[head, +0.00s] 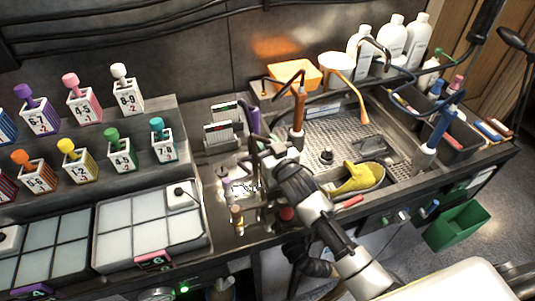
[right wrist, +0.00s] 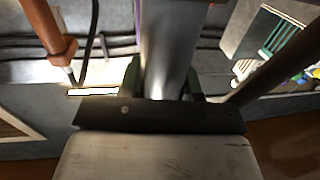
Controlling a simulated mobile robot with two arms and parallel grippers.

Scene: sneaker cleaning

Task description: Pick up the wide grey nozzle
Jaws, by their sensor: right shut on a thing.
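My right gripper (head: 262,152) is over the middle of the workbench, left of the sink grate; its arm comes in from the lower right. In the right wrist view, a grey, smooth, wide piece (right wrist: 168,45) stands between the two dark green fingers (right wrist: 166,82), which are shut on it. It looks like the wide grey nozzle. Its far end runs out of the top of that view. In the head view the gripper and arm hide most of it, and I cannot tell whether it touches a holder. My left gripper is not in view.
An orange-brown handled tool (head: 298,108) stands close behind the gripper, and a purple one (head: 253,118) is beside it. Numbered bottles (head: 83,105) and a lidded tray (head: 140,225) fill the left side.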

